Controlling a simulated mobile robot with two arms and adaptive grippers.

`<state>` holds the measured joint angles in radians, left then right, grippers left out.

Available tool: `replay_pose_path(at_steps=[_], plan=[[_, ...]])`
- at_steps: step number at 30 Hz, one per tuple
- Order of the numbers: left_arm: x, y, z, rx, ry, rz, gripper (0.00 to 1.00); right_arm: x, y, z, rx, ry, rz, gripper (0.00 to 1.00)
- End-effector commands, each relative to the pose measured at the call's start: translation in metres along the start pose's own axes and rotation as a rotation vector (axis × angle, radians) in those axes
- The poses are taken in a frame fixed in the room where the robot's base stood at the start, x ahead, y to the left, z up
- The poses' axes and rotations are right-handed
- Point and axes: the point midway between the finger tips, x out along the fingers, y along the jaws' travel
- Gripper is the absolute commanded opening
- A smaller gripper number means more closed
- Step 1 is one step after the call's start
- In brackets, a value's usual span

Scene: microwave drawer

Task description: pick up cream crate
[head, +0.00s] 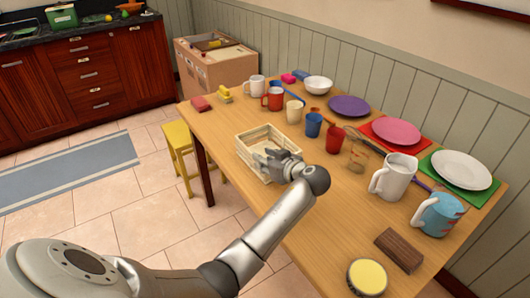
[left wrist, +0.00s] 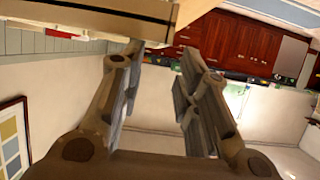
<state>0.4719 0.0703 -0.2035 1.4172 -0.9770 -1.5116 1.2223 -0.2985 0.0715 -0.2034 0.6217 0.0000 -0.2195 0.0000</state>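The cream crate (head: 243,147) is a slatted, open-topped box that stands upright on the wooden table (head: 228,189), near its left edge. My left gripper (head: 276,163) is at the crate's near right side, over its rim, and hides part of that side. In the left wrist view the two fingers (left wrist: 160,55) are spread apart with a clear gap between them. A pale slatted piece (left wrist: 85,12), likely the crate, crosses the top of that view close to the fingertips. Whether the fingers touch it I cannot tell. My right gripper is not in view.
Blue cup (head: 313,125), cream cup (head: 294,111) and red cup (head: 335,139) stand to the right of the crate. A white mug (head: 393,177), brown block (head: 398,250) and yellow-topped tin (head: 367,277) are nearer. A yellow stool (head: 178,142) stands left of the table.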

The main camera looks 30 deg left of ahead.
Motion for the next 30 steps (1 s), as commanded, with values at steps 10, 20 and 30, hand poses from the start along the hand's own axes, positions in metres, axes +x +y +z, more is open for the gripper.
replay_pose_path(at_steps=[10,20,30], plan=[[0.037,-0.001,-0.001,0.0,0.001,-0.003,0.3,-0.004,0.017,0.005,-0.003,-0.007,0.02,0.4],[0.079,-0.001,-0.001,0.0,0.002,-0.002,0.3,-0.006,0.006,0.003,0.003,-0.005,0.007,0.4],[0.085,0.0,-0.001,-0.001,0.001,0.0,0.28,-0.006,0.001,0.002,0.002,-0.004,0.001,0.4]])
